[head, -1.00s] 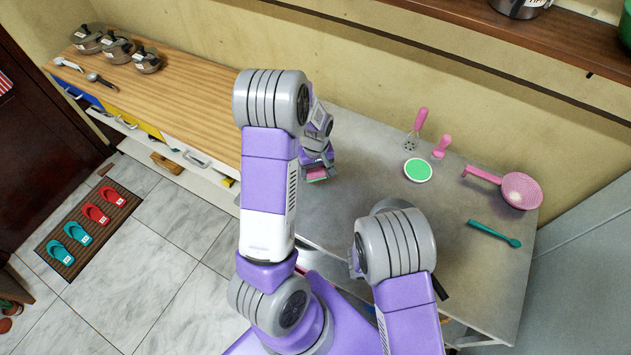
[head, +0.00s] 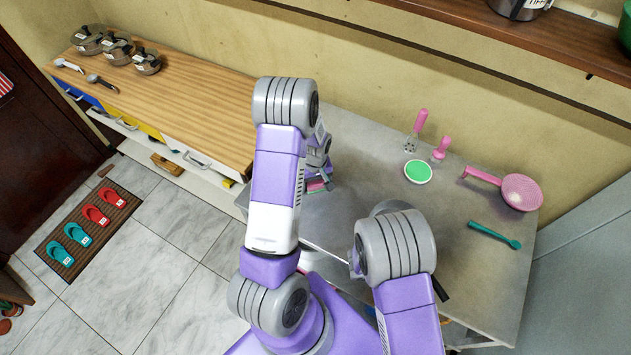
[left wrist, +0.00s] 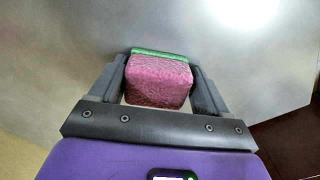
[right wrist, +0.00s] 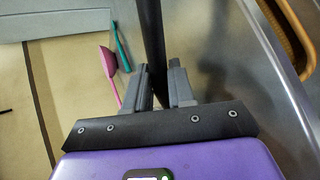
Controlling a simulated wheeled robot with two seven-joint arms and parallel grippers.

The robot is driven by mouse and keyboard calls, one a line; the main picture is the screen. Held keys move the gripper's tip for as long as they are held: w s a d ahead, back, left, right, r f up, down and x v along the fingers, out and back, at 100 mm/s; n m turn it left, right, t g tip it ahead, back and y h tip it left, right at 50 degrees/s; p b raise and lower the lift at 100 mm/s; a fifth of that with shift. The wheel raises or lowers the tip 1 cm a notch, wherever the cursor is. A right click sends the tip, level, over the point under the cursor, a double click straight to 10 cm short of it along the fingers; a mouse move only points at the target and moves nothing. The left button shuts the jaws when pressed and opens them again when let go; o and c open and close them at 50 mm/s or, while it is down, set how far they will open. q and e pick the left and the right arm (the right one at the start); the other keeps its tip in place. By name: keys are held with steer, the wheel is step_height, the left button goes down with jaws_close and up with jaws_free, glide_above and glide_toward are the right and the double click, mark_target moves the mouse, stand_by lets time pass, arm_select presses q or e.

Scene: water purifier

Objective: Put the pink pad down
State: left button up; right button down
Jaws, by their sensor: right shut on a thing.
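The pink pad (left wrist: 158,82) is a block with a thin green layer along its far edge. In the left wrist view it sits between the two fingers of my left gripper (left wrist: 160,75), which lie close along its sides. I cannot tell whether they press on it. In the head view, only a bit of the pad (head: 317,186) shows beside my left arm, low at the left part of the grey table (head: 345,215). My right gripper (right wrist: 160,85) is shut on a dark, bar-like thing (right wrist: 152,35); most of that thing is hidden.
A green-topped round dish (head: 418,172), pink-handled tools (head: 420,122) (head: 441,149), a pink strainer (head: 521,192) and a teal spoon (head: 495,235) are on the table's right half. Pots (head: 90,40) stand on the wooden counter (head: 190,100) at left. The table between my arms looks clear.

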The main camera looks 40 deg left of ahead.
arm_select(q)
steer(key=shift+o, duration=0.8)
steer(key=shift+w, duration=0.1)
step_height(320, 180, up, 12)
steer(key=shift+r, duration=0.2)
steer(key=shift+d, duration=0.1)
steer(key=shift+c, duration=0.3)
